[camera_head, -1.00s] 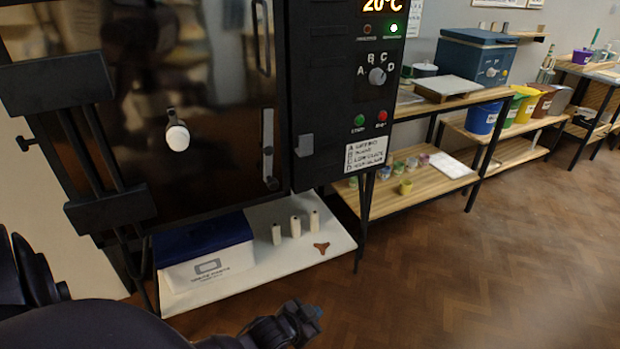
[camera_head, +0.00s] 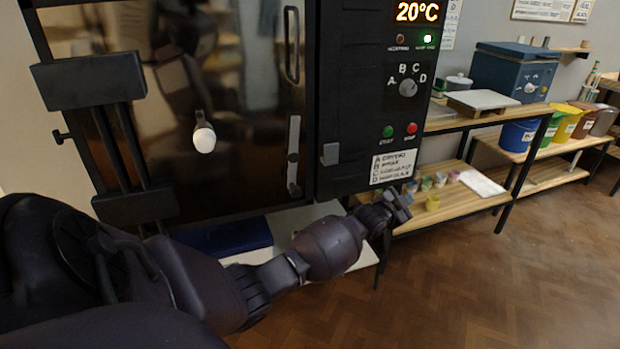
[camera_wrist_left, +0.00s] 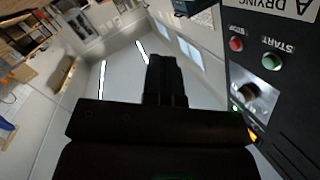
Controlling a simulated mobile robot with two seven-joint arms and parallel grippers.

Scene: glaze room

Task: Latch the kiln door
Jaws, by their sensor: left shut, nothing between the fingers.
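The kiln door (camera_head: 240,95) is dark and glossy and looks closed or nearly so against the black control cabinet (camera_head: 350,90). A grey latch bar (camera_head: 293,155) hangs upright near the door's right edge, below the long handle (camera_head: 291,45). A small grey catch (camera_head: 330,153) sits on the cabinet to its right, apart from the bar. My left gripper (camera_head: 400,207) is shut and empty, below and right of the latch, under the cabinet's lower edge. Its shut fingers (camera_wrist_left: 165,78) show in the left wrist view, with the control panel (camera_wrist_left: 265,60) at right. My right gripper is out of view.
A white knob (camera_head: 204,138) sticks out of the door. A wooden shelf unit (camera_head: 465,208) with small jars stands at right. A blue-lidded box (camera_head: 228,238) sits on the low shelf under the kiln, partly behind my arm. The floor at right is clear.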

